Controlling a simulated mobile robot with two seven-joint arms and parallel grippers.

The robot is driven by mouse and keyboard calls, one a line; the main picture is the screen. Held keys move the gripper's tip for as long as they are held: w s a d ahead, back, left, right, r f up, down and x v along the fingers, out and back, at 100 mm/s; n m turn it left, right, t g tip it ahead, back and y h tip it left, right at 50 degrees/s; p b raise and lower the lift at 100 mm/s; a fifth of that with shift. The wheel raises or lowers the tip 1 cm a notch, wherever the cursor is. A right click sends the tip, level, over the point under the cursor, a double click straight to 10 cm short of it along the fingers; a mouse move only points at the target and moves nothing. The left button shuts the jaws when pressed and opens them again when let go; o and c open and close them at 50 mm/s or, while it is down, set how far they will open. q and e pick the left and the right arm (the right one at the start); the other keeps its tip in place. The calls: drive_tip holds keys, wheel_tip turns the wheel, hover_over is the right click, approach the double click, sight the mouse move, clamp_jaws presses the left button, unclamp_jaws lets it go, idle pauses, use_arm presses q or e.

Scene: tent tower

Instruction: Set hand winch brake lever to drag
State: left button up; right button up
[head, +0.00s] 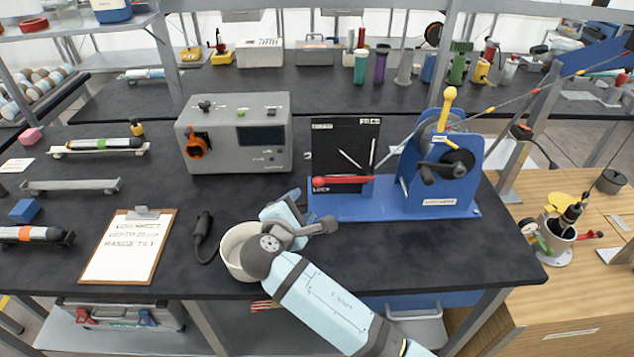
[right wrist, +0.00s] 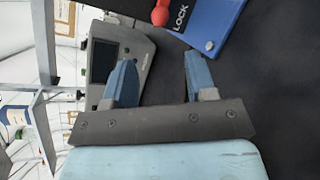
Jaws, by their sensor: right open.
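The hand winch (head: 440,165) stands on a blue base (head: 375,207) at the right of the black bench. Its black plate (head: 340,140) carries labels; the top right one seems to read FREE, the lower left one LOCK. The red-handled brake lever (head: 340,181) lies level across the plate's lower part, its red knob at the left by LOCK. In the right wrist view the red knob (right wrist: 160,14) shows beside the LOCK label (right wrist: 182,18). My right gripper (head: 327,226) is open and empty, in front of the base and apart from the lever. My left gripper is not in view.
A grey instrument box (head: 262,108) stands left of the winch. A white bowl (head: 232,262) is partly hidden by my right arm. A clipboard (head: 128,248) and a black handheld piece (head: 203,240) lie to the left. The bench right of my gripper is clear.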

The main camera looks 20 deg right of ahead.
sight(317, 184)
drive_tip(key=x, duration=1.1)
clamp_jaws()
